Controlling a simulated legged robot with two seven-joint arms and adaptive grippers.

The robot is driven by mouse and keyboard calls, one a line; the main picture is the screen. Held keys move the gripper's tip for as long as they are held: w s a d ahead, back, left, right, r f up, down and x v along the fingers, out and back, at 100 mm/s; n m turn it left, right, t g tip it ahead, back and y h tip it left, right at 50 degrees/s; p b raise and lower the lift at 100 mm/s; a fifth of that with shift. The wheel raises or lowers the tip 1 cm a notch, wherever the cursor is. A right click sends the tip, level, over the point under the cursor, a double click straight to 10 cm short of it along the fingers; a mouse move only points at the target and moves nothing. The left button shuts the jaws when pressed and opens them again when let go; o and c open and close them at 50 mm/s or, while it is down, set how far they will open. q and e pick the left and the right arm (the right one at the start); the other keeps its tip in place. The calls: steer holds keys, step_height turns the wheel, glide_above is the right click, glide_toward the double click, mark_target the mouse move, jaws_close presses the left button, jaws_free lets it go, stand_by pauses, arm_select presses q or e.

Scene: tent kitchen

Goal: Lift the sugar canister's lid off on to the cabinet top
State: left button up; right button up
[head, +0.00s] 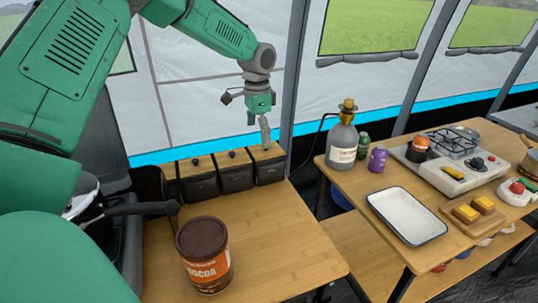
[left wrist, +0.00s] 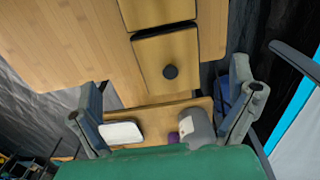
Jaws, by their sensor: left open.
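Three dark canisters with flat wooden lids stand in a row at the back of the cabinet top (head: 270,235). Any labels on them are too small to read, so I cannot tell which is the sugar canister. My left gripper (head: 258,128) points down just above the rightmost canister (head: 268,173) and its lid (head: 272,154). In the left wrist view this lid (left wrist: 160,53) has a round black knob (left wrist: 170,72). The knob lies between the widely spread fingers of my left gripper (left wrist: 167,103), apart from both. The gripper is open and empty. My right gripper is not in view.
A cocoa tin (head: 204,262) stands at the front of the cabinet top, with a pan handle (head: 143,208) to its left. The wood right of the tin is clear. A second table at right holds a grey bottle (head: 342,146), a white tray (head: 407,216) and a stove (head: 450,165).

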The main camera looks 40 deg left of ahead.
mark_target(254, 151)
arm_select(q)
steer(key=a+f, duration=0.2)
steer(key=f, duration=0.4)
steer(key=shift+s+d+f, duration=0.15)
steer(key=shift+d, duration=0.2)
steer(key=shift+d+f, duration=0.4)
steer(key=shift+a, duration=0.25)
steer(key=c, duration=0.3)
steer(key=shift+a+f, duration=0.15)
steer(key=shift+a, duration=0.05)
steer(key=c, duration=0.8)
steer(key=shift+a, duration=0.2)
steer(key=shift+c, duration=0.9)
steer(key=shift+d, duration=0.1)
